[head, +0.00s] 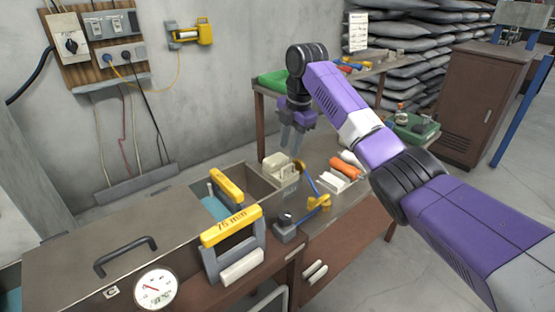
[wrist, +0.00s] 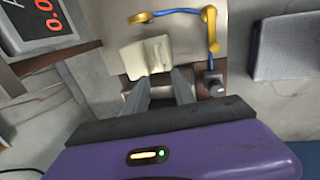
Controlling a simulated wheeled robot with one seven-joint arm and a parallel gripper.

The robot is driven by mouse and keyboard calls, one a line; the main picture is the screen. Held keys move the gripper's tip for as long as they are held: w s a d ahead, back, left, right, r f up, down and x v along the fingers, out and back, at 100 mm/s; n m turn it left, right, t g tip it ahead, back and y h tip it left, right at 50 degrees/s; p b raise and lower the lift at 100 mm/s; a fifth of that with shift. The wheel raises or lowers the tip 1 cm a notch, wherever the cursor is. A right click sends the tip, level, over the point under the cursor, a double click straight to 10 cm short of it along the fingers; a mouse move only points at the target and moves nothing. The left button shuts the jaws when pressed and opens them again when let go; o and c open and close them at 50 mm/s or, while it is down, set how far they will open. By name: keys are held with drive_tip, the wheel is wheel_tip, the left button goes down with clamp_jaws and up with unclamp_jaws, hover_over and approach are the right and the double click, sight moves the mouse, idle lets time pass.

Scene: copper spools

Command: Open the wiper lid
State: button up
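The wiper looks to be the cream block (head: 283,168) on the bench beside the tank's right end; its lid cannot be told apart clearly from its body. In the wrist view the cream block (wrist: 147,62) lies just beyond my fingertips, with a pale upright part on it. My gripper (head: 291,150) points down above and slightly behind the block in the head view. In the wrist view the fingers of my gripper (wrist: 160,82) are apart with nothing between them. I cannot tell whether a fingertip touches the block.
A blue crank arm with yellow ends (head: 310,186) stands right beside the wiper. A yellow-topped frame marked 75 mm (head: 231,228) and a lidded metal tank (head: 110,235) are at front left. Orange and white rolls (head: 346,168) lie to the right.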

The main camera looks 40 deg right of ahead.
drive_tip(key=p, duration=0.1)
hover_over(286, 177)
wheel_tip(286, 177, down, 7)
drive_tip(key=shift+f, duration=0.1)
clamp_jaws()
idle(1.5)
